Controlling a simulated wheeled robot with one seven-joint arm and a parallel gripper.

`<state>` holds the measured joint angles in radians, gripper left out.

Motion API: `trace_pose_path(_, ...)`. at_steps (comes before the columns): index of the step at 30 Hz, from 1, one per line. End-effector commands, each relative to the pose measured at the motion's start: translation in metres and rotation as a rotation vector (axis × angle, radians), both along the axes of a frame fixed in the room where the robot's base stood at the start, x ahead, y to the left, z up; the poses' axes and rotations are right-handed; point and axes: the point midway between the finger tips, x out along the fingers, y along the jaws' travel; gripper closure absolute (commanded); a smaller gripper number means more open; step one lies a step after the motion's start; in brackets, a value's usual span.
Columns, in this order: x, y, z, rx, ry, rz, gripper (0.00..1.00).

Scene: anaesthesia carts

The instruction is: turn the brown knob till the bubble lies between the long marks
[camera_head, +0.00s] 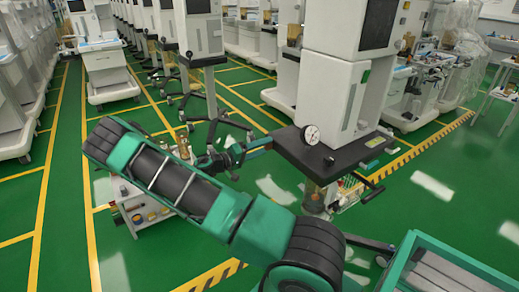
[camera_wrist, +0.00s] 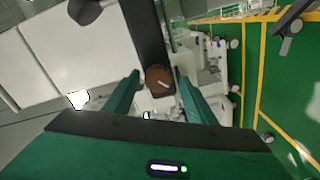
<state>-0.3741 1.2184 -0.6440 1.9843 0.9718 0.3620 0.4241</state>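The brown knob (camera_wrist: 158,78) shows in the wrist view as a round ribbed disc with a pale bar on its face. It sits at the end of a dark strip beside a white panel. My gripper (camera_wrist: 158,82) is open, with its two green fingers apart to the left and right of the knob. I cannot tell whether they touch it. In the head view my gripper (camera_head: 262,146) reaches the left edge of a cart's dark worktop (camera_head: 345,153); the knob cannot be made out there. I see no bubble or long marks in either view.
A round white dial gauge (camera_head: 310,134) stands on the worktop near my gripper. A white cabinet (camera_head: 328,92) rises behind it. A low trolley (camera_head: 150,213) with small items stands left of the cart, behind my arm. Green floor with yellow lines is open at the left.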

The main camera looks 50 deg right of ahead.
Motion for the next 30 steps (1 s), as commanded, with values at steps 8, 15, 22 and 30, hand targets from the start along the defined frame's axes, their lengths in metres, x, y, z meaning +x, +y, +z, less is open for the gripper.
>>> trace_pose_path(8,0.004,0.015,0.0,0.0,0.0,0.001,0.49)
trace_pose_path(15,0.015,0.058,0.0,0.0,0.001,0.003,0.49)
trace_pose_path(22,0.024,0.092,-0.001,0.0,0.0,0.002,0.49)
trace_pose_path(30,0.027,0.105,-0.001,0.0,0.002,0.0,0.49)
